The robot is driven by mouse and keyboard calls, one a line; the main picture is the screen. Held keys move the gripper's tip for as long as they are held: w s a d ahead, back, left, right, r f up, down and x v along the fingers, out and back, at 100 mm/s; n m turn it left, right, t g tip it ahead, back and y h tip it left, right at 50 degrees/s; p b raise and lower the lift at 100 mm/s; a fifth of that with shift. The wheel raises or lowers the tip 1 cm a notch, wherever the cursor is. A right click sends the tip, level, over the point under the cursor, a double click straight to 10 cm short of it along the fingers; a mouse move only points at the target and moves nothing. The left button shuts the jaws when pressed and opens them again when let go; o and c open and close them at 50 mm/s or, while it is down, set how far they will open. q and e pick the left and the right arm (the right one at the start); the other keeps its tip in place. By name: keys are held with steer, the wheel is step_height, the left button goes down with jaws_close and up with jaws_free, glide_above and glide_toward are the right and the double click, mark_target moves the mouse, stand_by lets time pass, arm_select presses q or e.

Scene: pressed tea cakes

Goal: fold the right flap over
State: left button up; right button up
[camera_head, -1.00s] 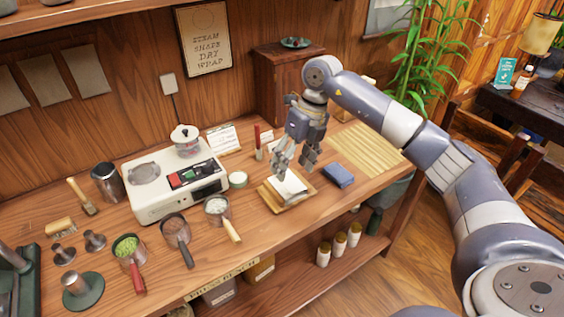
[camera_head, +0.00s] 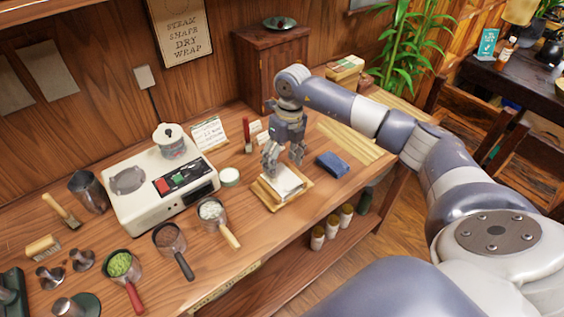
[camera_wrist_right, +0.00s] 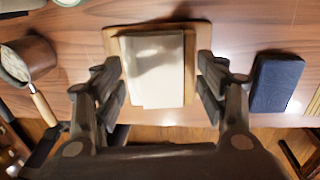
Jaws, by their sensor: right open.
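A white paper wrapper (camera_head: 287,184) lies on a small wooden board (camera_head: 270,200) near the bench's front edge. In the right wrist view the wrapper (camera_wrist_right: 155,80) looks like a flat, folded rectangle with layered edges at its lower left, on the board (camera_wrist_right: 111,42). I cannot tell which layer is the right flap. My right gripper (camera_head: 284,164) points down over the wrapper, open and empty. In the right wrist view its fingers (camera_wrist_right: 163,85) stand on either side of the wrapper, apart from it. My left gripper is in neither view.
A dark blue folded cloth (camera_head: 332,165) lies right of the board, also in the wrist view (camera_wrist_right: 276,83). A slatted mat (camera_head: 352,142) lies behind the cloth.

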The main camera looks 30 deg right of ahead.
steer(key=shift+a+f, duration=0.1)
steer(key=shift+f, duration=0.8)
steer(key=shift+c, duration=0.5)
steer(key=c, duration=1)
steer(key=shift+a+f+h, duration=0.1)
steer(key=shift+a+h, duration=0.15)
steer(key=shift+h, duration=0.45)
steer(key=o, duration=1.1)
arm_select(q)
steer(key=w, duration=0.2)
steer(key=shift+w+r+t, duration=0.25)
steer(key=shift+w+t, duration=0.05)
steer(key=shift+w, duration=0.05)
